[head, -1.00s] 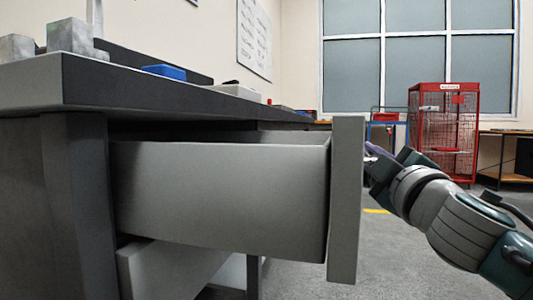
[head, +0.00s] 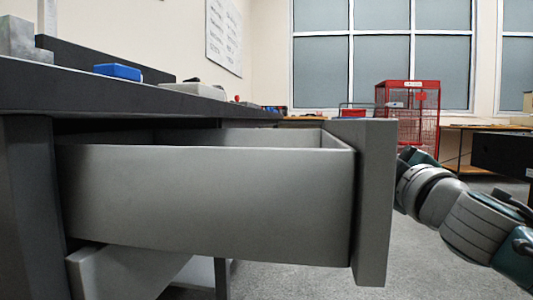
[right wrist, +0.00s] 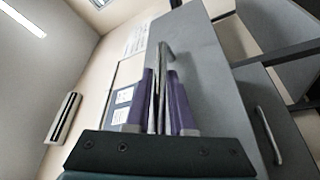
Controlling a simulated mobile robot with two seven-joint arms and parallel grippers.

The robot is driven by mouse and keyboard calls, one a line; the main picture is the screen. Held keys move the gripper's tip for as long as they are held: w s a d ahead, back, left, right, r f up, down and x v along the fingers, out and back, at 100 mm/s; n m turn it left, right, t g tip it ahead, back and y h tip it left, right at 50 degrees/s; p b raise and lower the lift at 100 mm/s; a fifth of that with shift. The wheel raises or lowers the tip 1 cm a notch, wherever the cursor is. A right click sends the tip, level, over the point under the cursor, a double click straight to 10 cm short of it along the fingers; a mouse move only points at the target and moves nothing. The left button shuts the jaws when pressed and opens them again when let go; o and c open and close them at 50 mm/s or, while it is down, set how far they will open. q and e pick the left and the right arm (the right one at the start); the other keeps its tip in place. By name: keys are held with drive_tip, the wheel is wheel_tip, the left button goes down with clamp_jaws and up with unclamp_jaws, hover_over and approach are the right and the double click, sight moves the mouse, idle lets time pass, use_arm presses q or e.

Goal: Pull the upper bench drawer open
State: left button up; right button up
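The upper bench drawer (head: 210,200) is a grey box standing well out of the dark bench, its open top showing. Its thick front panel (head: 374,205) is at the right in the head view. My right arm comes in from the right, and its gripper is hidden behind that panel. In the right wrist view my right gripper's purple fingers (right wrist: 165,105) are closed around the grey bar handle (right wrist: 165,55) of the upper drawer, beside its front panel (right wrist: 208,75). My left gripper is not in view.
A lower drawer (head: 125,270) sits beneath; its front and handle (right wrist: 268,135) show in the right wrist view. A blue block (head: 118,71) and other items lie on the bench top (head: 60,85). A red cage (head: 412,105) stands far behind. Grey floor is clear right of the bench.

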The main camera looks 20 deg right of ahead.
drive_tip(key=o, duration=0.4)
drive_tip(key=shift+c, duration=0.2)
drive_tip(key=shift+s, duration=0.15)
drive_tip(key=shift+s+a+f, duration=0.15)
drive_tip(key=shift+s, duration=0.1)
drive_tip(key=p+v, duration=0.1)
drive_tip(key=v, duration=0.8)
drive_tip(key=shift+s, duration=0.1)
